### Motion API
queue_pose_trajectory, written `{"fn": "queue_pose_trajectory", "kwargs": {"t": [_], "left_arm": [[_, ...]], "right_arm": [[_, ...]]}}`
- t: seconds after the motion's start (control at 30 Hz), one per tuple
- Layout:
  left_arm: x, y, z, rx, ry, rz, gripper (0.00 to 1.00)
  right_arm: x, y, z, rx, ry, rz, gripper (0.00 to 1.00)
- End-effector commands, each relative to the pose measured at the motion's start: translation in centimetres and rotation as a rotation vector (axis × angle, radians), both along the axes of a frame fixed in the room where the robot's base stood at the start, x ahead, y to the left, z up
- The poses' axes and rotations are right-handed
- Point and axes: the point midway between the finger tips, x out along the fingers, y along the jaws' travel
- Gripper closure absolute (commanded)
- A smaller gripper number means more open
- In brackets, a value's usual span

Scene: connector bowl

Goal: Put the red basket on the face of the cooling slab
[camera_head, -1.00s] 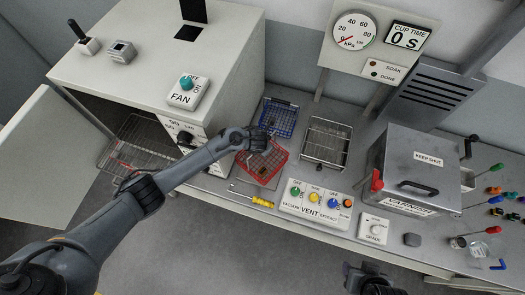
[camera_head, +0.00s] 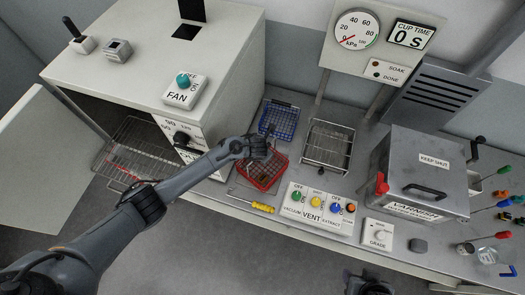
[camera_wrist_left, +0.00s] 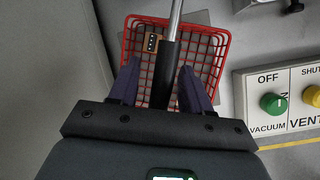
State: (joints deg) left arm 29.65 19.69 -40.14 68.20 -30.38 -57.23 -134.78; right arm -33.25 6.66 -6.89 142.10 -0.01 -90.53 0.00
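The red wire basket (camera_head: 262,174) is at the bench's front edge, left of the vent panel, with a small brown part (camera_wrist_left: 152,43) in it. A flat grey plate, apparently the cooling slab (camera_wrist_left: 198,17), shows past the basket's far rim in the wrist view. The basket hides most of it, and I cannot tell whether they touch. My left gripper (camera_head: 262,150) is above the basket; in the wrist view (camera_wrist_left: 160,80) its fingers stand apart either side of a dark-sleeved metal handle (camera_wrist_left: 166,70). My right gripper (camera_head: 368,284) is partly visible at the bottom edge, its fingers unclear.
A blue basket (camera_head: 280,121) and a metal wire rack (camera_head: 326,146) stand behind. The vent panel (camera_head: 318,209) is close on the right; a yellow-handled tool (camera_head: 263,207) lies in front. The open oven (camera_head: 135,150) is left, the varnish tank (camera_head: 425,170) right.

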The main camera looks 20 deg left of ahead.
Motion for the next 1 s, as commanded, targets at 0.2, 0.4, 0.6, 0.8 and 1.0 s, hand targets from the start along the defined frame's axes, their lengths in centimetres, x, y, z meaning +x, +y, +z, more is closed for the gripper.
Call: {"fn": "queue_pose_trajectory", "kwargs": {"t": [0.2, 0.4, 0.6, 0.8, 1.0], "left_arm": [[0.0, 0.0, 0.0, 0.0, 0.0, 0.0, 0.5], [-0.2, 0.0, 0.5, -0.001, -0.001, 0.001, 0.5], [-1.2, -0.1, 2.8, 0.0, -0.003, -0.002, 0.5], [-2.8, -0.4, 6.3, -0.001, -0.002, -0.002, 0.5], [-4.1, -0.5, 9.2, -0.001, -0.003, 0.0, 0.5]], "right_arm": [[0.0, 0.0, 0.0, 0.0, 0.0, 0.0, 0.5], [0.0, 0.0, 0.1, 0.0, 0.0, 0.0, 0.5], [0.0, -0.1, 0.4, -0.003, 0.0, 0.002, 0.5], [0.0, -0.2, 1.0, -0.007, 0.0, 0.005, 0.5], [0.0, -0.2, 1.7, -0.007, 0.0, 0.005, 0.5]]}}
